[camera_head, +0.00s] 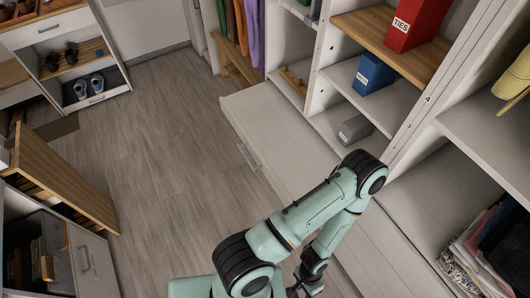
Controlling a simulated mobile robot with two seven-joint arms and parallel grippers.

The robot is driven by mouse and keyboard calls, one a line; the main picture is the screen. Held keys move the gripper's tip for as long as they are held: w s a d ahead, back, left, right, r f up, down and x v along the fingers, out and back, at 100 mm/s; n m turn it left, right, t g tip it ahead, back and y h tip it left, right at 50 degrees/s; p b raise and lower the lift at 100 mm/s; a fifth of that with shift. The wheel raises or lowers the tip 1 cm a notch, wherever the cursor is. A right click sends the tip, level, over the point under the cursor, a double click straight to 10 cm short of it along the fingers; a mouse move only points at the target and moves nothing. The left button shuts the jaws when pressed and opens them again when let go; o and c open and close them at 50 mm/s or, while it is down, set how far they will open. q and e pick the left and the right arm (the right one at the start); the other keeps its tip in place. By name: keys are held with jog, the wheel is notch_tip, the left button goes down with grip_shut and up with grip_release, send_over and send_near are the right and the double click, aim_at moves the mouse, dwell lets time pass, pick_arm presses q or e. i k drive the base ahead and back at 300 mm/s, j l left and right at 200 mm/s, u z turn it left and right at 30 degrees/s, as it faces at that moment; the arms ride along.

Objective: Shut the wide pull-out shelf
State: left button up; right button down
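The wide pull-out shelf (272,128) is a white panel low in the white shelving, right of centre. It sticks out over the floor, and a bar handle (249,157) is on its front. One mint-green arm of mine comes in at the bottom, left of centre, reaches right across the nearer part of the shelf area and bends back down. I take it as my left. Its gripper (306,287) is at the bottom edge, partly cut off and behind the arm, clearly nearer to me than the handle. Its fingers do not show clearly. My other gripper is out of view.
Cubbies on the right hold a red box (417,22), a blue box (372,74), a grey box (355,130) and folded clothes (478,245). Wooden-topped drawers (62,185) stand at the left. A shoe cabinet (105,82) is at the back left. The floor (160,160) between is clear.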

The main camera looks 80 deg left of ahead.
aim_at(294, 158)
jog(key=u, duration=2.95)
jog(key=i+l+u, duration=0.15)
jog(key=k, duration=0.05)
